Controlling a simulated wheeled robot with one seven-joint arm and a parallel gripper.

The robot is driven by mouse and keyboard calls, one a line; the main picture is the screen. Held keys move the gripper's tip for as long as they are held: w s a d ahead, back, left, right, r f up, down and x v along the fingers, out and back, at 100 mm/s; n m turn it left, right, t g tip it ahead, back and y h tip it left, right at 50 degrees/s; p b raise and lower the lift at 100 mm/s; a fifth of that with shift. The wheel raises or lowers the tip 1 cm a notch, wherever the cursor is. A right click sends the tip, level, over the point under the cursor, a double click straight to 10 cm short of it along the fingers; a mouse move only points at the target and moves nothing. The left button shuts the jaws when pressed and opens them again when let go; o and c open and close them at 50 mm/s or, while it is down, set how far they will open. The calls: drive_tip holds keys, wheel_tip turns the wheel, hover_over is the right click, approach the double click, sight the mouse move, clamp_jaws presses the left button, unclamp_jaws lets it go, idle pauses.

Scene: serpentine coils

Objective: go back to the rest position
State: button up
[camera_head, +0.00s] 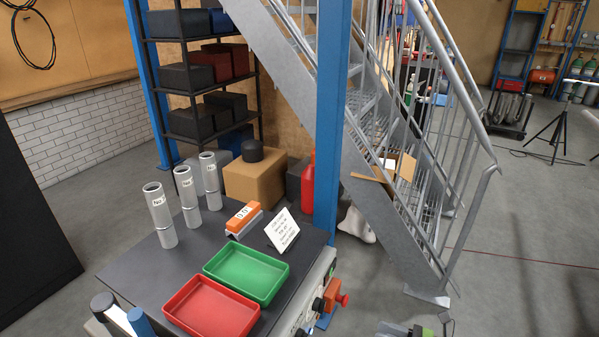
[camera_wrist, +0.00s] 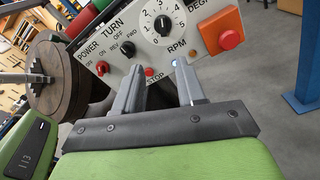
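My gripper (camera_wrist: 160,72) shows in the wrist view with its two grey fingers apart and nothing visible between them. The fingers point toward a light control panel (camera_wrist: 205,45) with a POWER switch, a TURN switch and an RPM dial. I cannot tell how far the fingertips are from the panel. In the head view, a green and grey part at the bottom edge (camera_head: 421,330) looks like part of my arm, mostly cut off. The panel shows edge-on in the head view at the table's right side, with a red knob (camera_head: 342,300).
A dark table (camera_head: 130,265) holds a red tray (camera_head: 212,308), a green tray (camera_head: 246,274), several metal tubes, an orange block (camera_head: 243,216) and a sign (camera_head: 282,231). A blue post (camera_head: 332,120) and metal stairs (camera_head: 400,210) stand behind. Floor at the lower right is clear.

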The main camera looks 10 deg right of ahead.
drive_tip(key=s+a+r+n+g+h+p, duration=0.1)
drive_tip(key=s+a+r+n+g+h, duration=0.1)
drive_tip(key=a+r+n+g+h, duration=0.5)
drive_tip(key=s+a+r+n+g+h, duration=0.2)
drive_tip(key=s+r+n+g+h, duration=0.1)
drive_tip(key=r+n, duration=0.7)
drive_tip(key=s+a+r+n+t+h, duration=0.4)
drive_tip(key=s+r+n+t, duration=0.1)
drive_tip(key=s+r+n, duration=0.7)
drive_tip(key=shift+s+r+t+p, duration=0.25)
drive_tip(key=shift+s+t+p, duration=0.15)
drive_tip(key=shift+s, duration=0.3)
